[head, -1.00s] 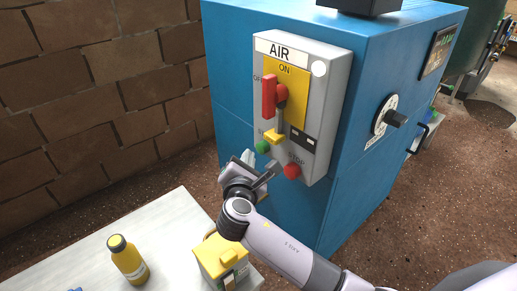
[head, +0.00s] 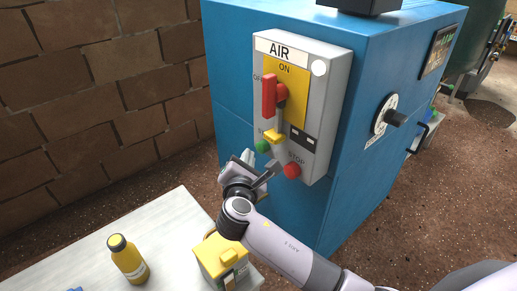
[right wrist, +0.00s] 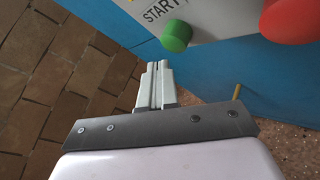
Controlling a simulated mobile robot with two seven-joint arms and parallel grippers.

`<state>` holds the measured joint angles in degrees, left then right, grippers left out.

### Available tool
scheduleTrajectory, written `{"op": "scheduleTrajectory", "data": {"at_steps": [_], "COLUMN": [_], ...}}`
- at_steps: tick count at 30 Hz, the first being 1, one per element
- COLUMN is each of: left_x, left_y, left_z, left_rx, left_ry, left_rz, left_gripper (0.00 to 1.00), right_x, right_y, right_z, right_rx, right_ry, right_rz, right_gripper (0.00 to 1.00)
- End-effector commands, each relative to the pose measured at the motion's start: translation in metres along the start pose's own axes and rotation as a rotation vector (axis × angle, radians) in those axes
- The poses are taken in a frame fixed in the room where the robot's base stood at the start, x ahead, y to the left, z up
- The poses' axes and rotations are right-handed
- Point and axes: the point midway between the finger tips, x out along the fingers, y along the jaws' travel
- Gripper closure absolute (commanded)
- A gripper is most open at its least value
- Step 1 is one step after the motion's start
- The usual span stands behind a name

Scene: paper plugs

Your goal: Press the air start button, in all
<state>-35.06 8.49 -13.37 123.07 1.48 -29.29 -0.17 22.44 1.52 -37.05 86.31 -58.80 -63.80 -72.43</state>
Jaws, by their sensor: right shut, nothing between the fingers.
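The grey air control box (head: 322,100) is on the front of a blue cabinet, with "AIR" lettered at its top. The green start button (head: 262,146) is at its lower left. In the right wrist view the green button (right wrist: 176,36) sits beside the letters "START". My right gripper (head: 250,156) is just below and left of the green button. In the right wrist view its fingers (right wrist: 155,68) are shut and empty, pointing toward the box, with a visible gap to the button. My left gripper is not in view.
The red stop button (head: 292,171) is right of the green one, close by. A red lever (head: 269,95) and yellow tab (head: 274,136) stick out above. A white table (head: 75,262) below bears a yellow bottle (head: 128,259) and a yellow-topped box (head: 221,257).

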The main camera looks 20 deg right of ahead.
Motion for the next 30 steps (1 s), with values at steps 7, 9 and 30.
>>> {"op": "scheduleTrajectory", "data": {"at_steps": [7,9,30], "left_x": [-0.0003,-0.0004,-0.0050], "left_y": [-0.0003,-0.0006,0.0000], "left_z": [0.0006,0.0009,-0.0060], "left_rx": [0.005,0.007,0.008], "left_ry": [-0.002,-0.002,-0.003], "left_rz": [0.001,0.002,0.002], "left_gripper": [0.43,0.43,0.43], "right_x": [0.0000,0.0000,0.0058], "right_y": [0.0001,0.0001,-0.0037], "right_z": [0.0000,0.0000,0.0052], "right_rx": [0.000,0.000,-0.001], "right_ry": [0.000,0.000,0.000], "right_rz": [0.000,0.000,0.000], "right_gripper": [1.00,1.00,1.00]}}
